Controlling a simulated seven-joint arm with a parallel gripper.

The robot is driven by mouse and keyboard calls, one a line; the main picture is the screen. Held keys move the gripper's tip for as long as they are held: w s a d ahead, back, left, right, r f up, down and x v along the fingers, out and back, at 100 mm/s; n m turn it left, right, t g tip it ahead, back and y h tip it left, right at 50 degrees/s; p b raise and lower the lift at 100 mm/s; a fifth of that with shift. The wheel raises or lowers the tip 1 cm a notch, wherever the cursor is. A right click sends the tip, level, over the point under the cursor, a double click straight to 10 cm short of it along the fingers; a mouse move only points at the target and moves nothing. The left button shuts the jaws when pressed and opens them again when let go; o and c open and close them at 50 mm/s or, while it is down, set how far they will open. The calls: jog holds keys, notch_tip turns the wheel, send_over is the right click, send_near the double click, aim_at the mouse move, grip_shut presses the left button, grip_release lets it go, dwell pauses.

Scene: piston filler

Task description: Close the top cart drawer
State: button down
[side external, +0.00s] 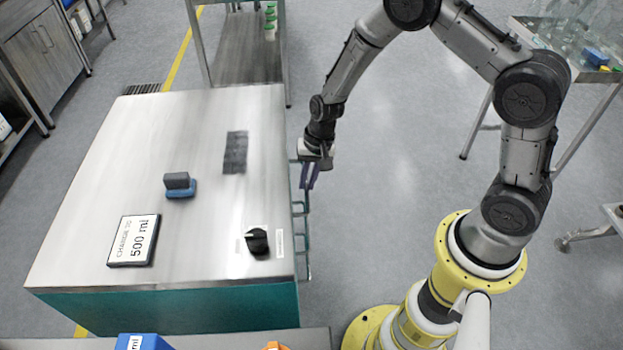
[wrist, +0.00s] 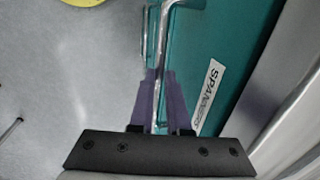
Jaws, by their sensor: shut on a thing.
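The cart (side external: 200,215) has a brushed steel top and teal sides. Its drawer handles stick out on the right side in the side view. In the wrist view, the purple fingers (wrist: 161,98) are shut on a metal bar handle (wrist: 163,50), one finger on each side. The teal drawer front (wrist: 215,60) behind it carries a white label reading "SPANNERS". How far the drawer stands out from the cart is hard to tell; its inside is hidden.
A dark knob (side external: 257,240), a "500 ml" sign (side external: 134,241) and a blue-grey block (side external: 179,186) are on the cart top. A second handle (wrist: 146,40) is beside the held one. Floor to the right of the cart is clear.

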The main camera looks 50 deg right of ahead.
jog(key=shift+w+a+r, duration=0.1)
jog(key=shift+w+a, duration=0.1)
jog(key=shift+w, duration=0.15)
jog(key=c, duration=1.2)
grip_release()
jog(key=o, duration=0.3)
jog(key=shift+s, duration=0.1)
jog(key=r, duration=0.4)
jog(key=s+d+r, duration=0.1)
jog(key=r, duration=0.4)
jog(key=s+d+r, duration=0.1)
jog(key=r, duration=0.3)
jog(key=shift+r, duration=0.25)
jog(key=shift+w, duration=0.1)
